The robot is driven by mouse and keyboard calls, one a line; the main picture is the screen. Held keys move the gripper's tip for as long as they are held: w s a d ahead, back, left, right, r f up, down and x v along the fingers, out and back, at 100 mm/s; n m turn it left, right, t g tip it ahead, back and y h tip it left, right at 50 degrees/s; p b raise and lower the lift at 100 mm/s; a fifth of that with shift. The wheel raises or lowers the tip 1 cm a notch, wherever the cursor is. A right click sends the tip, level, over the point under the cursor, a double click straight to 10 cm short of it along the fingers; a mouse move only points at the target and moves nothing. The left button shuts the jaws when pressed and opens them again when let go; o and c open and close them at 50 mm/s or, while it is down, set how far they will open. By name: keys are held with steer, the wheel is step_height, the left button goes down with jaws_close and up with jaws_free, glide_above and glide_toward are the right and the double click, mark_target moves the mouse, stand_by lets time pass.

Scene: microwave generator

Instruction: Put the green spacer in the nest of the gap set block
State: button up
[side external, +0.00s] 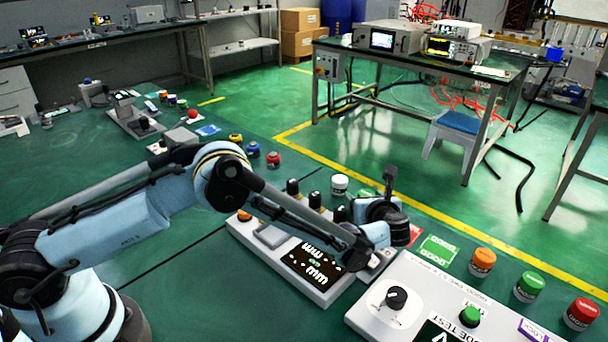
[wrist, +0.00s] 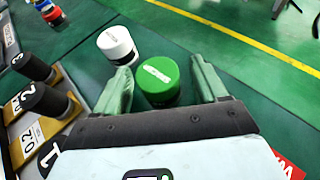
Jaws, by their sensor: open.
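The green spacer (wrist: 157,82), a short cylinder with a pale label on top, stands between the spread fingers of my gripper (wrist: 161,68) in the wrist view. The fingers are open, with no clear grip on it. In the side view my gripper (side external: 382,222) hides most of the spacer; a bit of green (side external: 365,194) shows behind it. The likely gap set block (side external: 322,295) is a pale unit with a dark "mm" display and several black posts, left of my gripper. I cannot make out its nest for certain.
A white cylinder (wrist: 116,45) stands close behind the spacer, left of it. Black posts (wrist: 40,98) rise at the left. A pale test panel (side external: 405,270) with a black knob is at front right; orange (side external: 482,262), green (side external: 529,287) and red (side external: 581,313) cylinders stand behind it.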

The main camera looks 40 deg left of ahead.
steer(key=v, duration=1.2)
steer(key=shift+a+r, duration=0.2)
steer(key=shift+r, duration=0.1)
steer(key=s+a+r+n+g+h, duration=0.3)
steer(key=s+a+r+n+h, duration=0.3)
steer(key=a+r+n, duration=0.45)
steer(key=s+a+n+h, duration=0.2)
steer(key=s+a+n, duration=0.1)
steer(key=s+n, duration=0.4)
steer(key=s+a+f+n+t+h, duration=0.1)
steer(key=s+a+n+h, duration=0.1)
steer(key=s+n, duration=0.6)
steer(key=shift+s+a+n, duration=0.3)
steer(key=shift+a+n, duration=0.05)
steer(key=shift+a, duration=0.4)
steer(key=shift+f, duration=0.1)
